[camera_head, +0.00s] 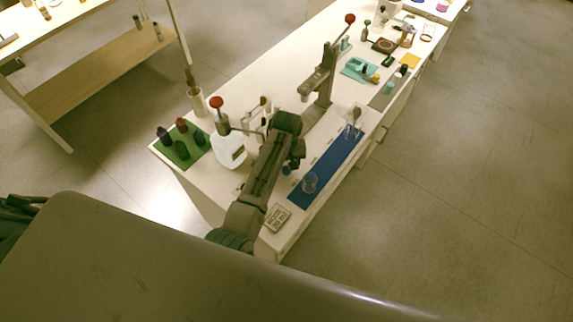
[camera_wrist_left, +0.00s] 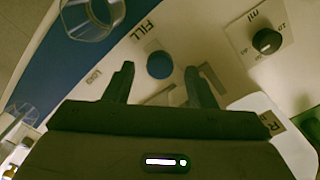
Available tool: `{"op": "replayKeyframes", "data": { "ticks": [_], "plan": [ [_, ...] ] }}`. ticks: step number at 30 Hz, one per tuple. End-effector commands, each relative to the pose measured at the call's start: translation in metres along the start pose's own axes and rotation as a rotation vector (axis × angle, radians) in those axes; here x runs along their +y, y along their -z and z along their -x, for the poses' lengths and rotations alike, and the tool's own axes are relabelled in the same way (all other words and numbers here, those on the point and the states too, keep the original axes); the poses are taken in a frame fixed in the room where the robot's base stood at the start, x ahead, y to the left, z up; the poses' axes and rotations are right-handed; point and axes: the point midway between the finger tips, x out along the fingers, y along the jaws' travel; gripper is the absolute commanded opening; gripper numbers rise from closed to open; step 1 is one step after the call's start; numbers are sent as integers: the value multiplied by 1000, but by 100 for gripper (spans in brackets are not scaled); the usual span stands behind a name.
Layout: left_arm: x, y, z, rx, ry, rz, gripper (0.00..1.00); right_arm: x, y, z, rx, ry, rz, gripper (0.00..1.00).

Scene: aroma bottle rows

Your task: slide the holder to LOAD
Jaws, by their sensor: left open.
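A round blue knob (camera_wrist_left: 159,65) sits on the white surface beside a FILL label (camera_wrist_left: 143,28); I cannot tell whether it belongs to the holder. In the head view a small blue knob (camera_head: 287,170) shows just beside my arm. My left gripper (camera_wrist_left: 160,78) is open, its fingers on either side of the blue knob in the picture, with nothing between them that I can see held. I cannot tell whether they touch it. In the head view the left gripper (camera_head: 296,156) is low over the bench, partly hidden by its arm.
A black dial (camera_wrist_left: 266,41) is at the right in the wrist view. A blue strip (camera_head: 327,166) with clear glassware (camera_head: 309,183) runs along the bench's right edge. A white bottle (camera_head: 229,149), a green mat (camera_head: 186,154) and a grey press-like stand (camera_head: 326,85) surround the arm.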

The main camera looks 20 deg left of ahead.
Motion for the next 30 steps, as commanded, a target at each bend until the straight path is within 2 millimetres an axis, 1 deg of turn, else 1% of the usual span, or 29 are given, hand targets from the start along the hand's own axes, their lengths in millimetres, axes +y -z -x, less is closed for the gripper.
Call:
{"op": "replayKeyframes", "data": {
  "ticks": [3,6,15,17,21,23,27,30],
  "plan": [
    [0,0,-12,-1,1,0,50,0,0,4,0,0,0,36],
    [0,0,-18,0,1,0,50,0,1,4,0,0,0,36],
    [0,0,-21,1,0,0,50,0,1,4,0,0,0,36],
    [0,0,-21,1,0,0,39,0,1,4,0,0,0,36],
    [0,0,-21,1,0,0,11,0,1,4,0,0,0,36],
    [0,0,-21,1,0,0,0,0,1,4,0,0,0,36],
    [0,1,-21,1,0,0,0,0,1,3,1,0,0,36],
    [4,9,-23,2,0,-1,0,0,2,-2,2,0,0,36]
  ]
}}
